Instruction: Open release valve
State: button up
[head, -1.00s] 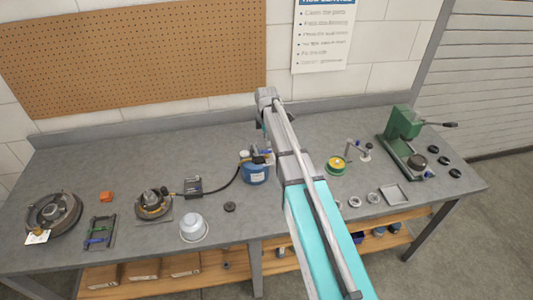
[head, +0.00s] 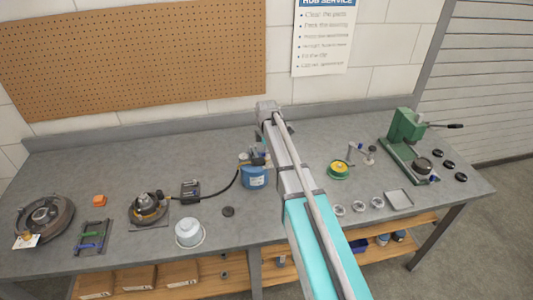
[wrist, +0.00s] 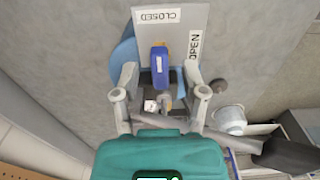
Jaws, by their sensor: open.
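The release valve's blue lever (wrist: 160,68) shows in the wrist view on a grey plate (wrist: 178,30) with white labels. It points toward the label CLOSED (wrist: 157,16); the label OPEN (wrist: 194,44) is to its right. My gripper (wrist: 160,74) is open, with one finger on each side of the lever and gaps between. I cannot tell how its depth compares with the lever's. In the head view, the blue pump body (head: 254,178) stands mid-bench beside my arm, which hides part of it.
A black hose (head: 225,186) runs left from the pump to a dark block (head: 190,191). A white cup (head: 189,233) and a black disc (head: 228,211) are in front. A green press (head: 405,140) stands at the right. The back left bench is clear.

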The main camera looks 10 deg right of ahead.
grip_shut()
